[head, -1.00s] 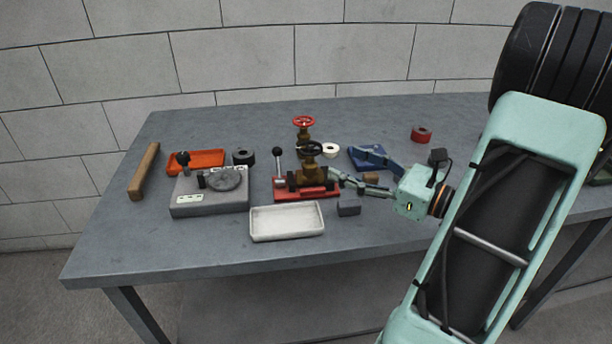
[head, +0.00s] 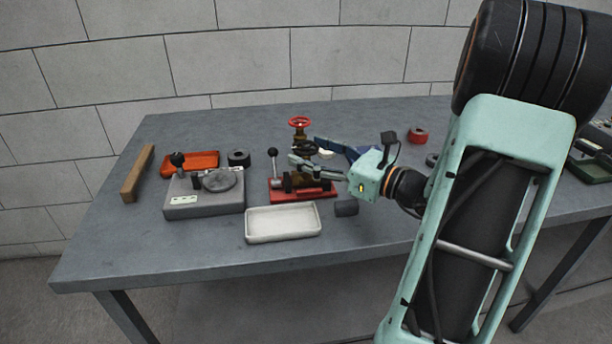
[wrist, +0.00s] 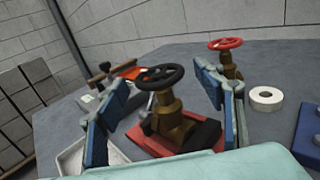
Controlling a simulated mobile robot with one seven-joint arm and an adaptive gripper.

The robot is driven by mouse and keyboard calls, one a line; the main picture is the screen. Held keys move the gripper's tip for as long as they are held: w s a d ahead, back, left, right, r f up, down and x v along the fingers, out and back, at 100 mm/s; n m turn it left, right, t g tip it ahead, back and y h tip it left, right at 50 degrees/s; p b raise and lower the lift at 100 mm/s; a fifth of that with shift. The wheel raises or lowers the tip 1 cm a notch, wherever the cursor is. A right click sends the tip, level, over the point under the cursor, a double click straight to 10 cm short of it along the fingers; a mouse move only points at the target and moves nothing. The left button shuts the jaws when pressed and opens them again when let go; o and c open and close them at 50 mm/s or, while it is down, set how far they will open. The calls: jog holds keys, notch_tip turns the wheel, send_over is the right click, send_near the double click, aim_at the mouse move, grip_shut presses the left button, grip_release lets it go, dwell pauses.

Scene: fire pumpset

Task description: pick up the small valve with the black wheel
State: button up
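The small valve with the black wheel (wrist: 160,78) has a brass body (wrist: 177,124) and stands over a red-based fixture (wrist: 150,146) in the wrist view. In the head view its black wheel (head: 306,149) shows, but my fingers partly cover its body. My gripper (wrist: 163,86) is open, with one finger on each side of the valve in the wrist view. A gap shows between each finger and the brass body. In the head view my gripper (head: 303,166) reaches in from the right. A second valve with a red wheel (head: 300,121) stands just behind.
A white tray (head: 283,236) lies in front of the fixture, with a small dark block (head: 346,208) to its right. A grey device (head: 204,207) stands left. A white tape roll (wrist: 266,97) and a blue object (wrist: 309,125) lie right of the valves. The table's front left is clear.

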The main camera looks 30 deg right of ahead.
grip_shut()
dwell(0.5)
jog(key=shift+r, duration=0.45)
jog(key=r, duration=0.1)
jog(key=r+p, duration=0.2)
jog(key=shift+s+r, duration=0.25)
jog(key=shift+s, duration=0.05)
jog(key=s+a+r+p, duration=0.1)
jog(key=s+r+p, duration=0.3)
jog(key=s+r, duration=0.4)
jog(key=s, duration=0.4)
jog(key=shift+s+a+r, duration=0.35)
jog(key=shift+s, duration=0.05)
